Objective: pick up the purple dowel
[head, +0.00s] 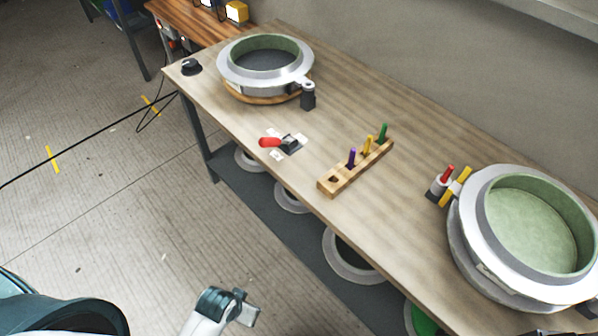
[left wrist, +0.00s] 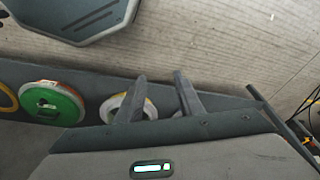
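The purple dowel (head: 351,158) stands upright in a wooden block (head: 343,181) on the workbench. A yellow dowel (head: 367,146) and a green dowel (head: 383,133) stand in the same block, farther back. An empty hole shows at the block's near end. My left gripper (head: 242,307) is low in front of the bench in the head view, well away from the dowel. In the left wrist view my left gripper (left wrist: 160,98) has its two fingers apart with nothing held between them. The purple dowel does not show in that view. My right gripper is not in view.
On the bench (head: 235,130) are a round mould (head: 265,75), a red-handled clamp (head: 283,143) and a larger mould (head: 470,250) with red and yellow parts at its side. Rings lie on the lower shelf (head: 310,225). The bench around the block is clear.

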